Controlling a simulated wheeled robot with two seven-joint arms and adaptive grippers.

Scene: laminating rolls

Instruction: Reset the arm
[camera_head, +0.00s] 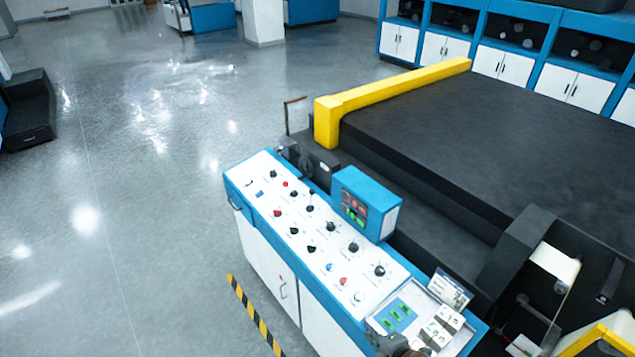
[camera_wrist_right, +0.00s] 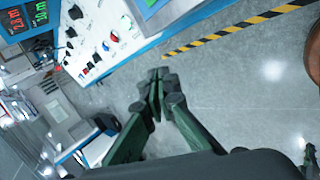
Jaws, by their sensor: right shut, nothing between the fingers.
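My right gripper (camera_head: 388,343) shows only in part at the bottom edge of the head view, over the near end of the control console (camera_head: 245,205). In the right wrist view its dark green fingers (camera_wrist_right: 158,82) meet at the tips, shut and empty. They point past the console's white knob panel (camera_wrist_right: 100,30) toward the grey floor, and I see no contact with anything.
A blue display box (camera_head: 366,203) stands on the console. A large black machine bed (camera_head: 480,130) with a yellow bar (camera_head: 400,88) lies to the right. A yellow-black floor stripe (camera_head: 253,315) runs beside the console. The floor (camera_head: 130,200) at left is clear.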

